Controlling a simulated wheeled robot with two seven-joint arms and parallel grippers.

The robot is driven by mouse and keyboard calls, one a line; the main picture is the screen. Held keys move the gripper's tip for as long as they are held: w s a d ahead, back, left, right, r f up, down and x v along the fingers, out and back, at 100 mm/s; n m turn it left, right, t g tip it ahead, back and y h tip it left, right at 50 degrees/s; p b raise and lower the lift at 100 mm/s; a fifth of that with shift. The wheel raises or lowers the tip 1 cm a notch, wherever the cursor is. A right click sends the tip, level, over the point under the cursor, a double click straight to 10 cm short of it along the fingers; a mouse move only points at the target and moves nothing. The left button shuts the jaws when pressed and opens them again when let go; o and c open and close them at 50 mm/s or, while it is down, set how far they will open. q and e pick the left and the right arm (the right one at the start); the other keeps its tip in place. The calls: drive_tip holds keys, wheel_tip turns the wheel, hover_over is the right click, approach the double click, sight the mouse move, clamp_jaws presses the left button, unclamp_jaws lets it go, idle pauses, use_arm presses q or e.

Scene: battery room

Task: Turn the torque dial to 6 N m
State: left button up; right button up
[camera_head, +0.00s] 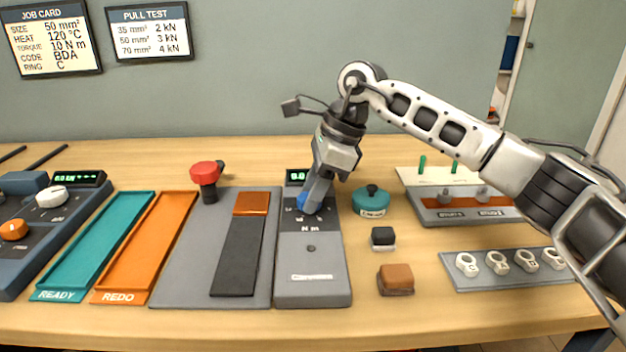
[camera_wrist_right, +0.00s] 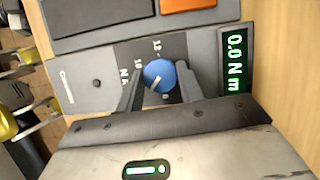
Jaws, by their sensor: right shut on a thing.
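The blue torque dial (camera_wrist_right: 160,73) sits on a grey torque unit (camera_head: 313,291) marked N m. In the wrist view the dial's white pointer is towards the lower left, among printed numbers that are partly hidden. The unit's display (camera_wrist_right: 235,62) reads 0.0 N m. My right gripper (camera_wrist_right: 160,85) reaches down over the unit with a finger on each side of the dial and is shut on it. In the head view the gripper partly covers the dial (camera_head: 307,204) and the display. My left gripper is not in view.
A teal round container (camera_head: 370,203), a black block (camera_head: 383,238) and a brown block (camera_head: 396,279) are right of the unit. A red-topped knob (camera_head: 206,172) and READY and REDO trays (camera_head: 120,296) are left. A job card (camera_head: 50,38) reads torque 10 N m.

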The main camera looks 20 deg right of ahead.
drive_tip(key=shift+r+n+g+p, duration=0.2)
drive_tip(key=shift+n+g+p, duration=0.25)
drive_tip(key=shift+n, duration=0.55)
drive_tip(key=shift+w+n, duration=0.1)
drive_tip(key=shift+n, duration=0.4)
drive_tip(key=shift+n+g+p, duration=0.45)
drive_tip(key=shift+n+p, duration=0.05)
drive_tip(key=shift+n, duration=0.3)
drive_tip(key=shift+w+f+n+g, duration=0.1)
drive_tip(key=shift+n+g, duration=0.3)
drive_tip(key=shift+n, duration=0.6)
drive_tip(key=shift+n+p, duration=0.4)
drive_tip(key=shift+n, duration=0.3)
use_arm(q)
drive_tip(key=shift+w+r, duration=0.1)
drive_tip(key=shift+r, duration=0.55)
use_arm(e)
drive_tip(key=shift+h, duration=0.3)
drive_tip(key=shift+n+g, duration=0.3)
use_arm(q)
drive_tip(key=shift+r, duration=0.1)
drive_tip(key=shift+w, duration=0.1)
use_arm(e)
drive_tip(key=o, duration=1)
